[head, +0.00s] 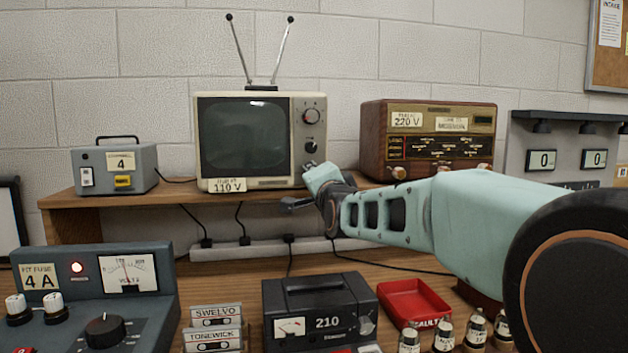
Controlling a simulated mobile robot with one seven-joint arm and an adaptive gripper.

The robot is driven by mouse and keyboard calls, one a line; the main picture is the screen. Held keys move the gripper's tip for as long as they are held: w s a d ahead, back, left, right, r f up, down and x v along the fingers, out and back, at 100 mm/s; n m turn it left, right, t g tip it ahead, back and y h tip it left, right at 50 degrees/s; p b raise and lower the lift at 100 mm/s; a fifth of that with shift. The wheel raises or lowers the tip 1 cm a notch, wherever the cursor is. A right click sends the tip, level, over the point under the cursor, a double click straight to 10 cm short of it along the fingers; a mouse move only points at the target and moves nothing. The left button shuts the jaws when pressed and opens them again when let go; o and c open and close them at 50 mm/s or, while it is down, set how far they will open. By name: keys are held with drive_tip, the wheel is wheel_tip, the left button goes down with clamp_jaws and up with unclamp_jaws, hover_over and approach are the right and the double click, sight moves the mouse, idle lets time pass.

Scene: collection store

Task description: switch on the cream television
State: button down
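The cream television (285,183) stands on the wooden shelf, with a dark grey screen (243,136) and two antenna rods on top. My gripper (300,184) is in front of the television's lower right corner, below the lower knob.
A brown wooden radio labelled 220 V (428,140) stands to the right, close behind my arm. A power strip (222,252) lies below the shelf.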

idle(0.4)
drive_tip(key=c, duration=1.7)
unclamp_jaws()
drive_tip(key=shift+c, duration=0.2)
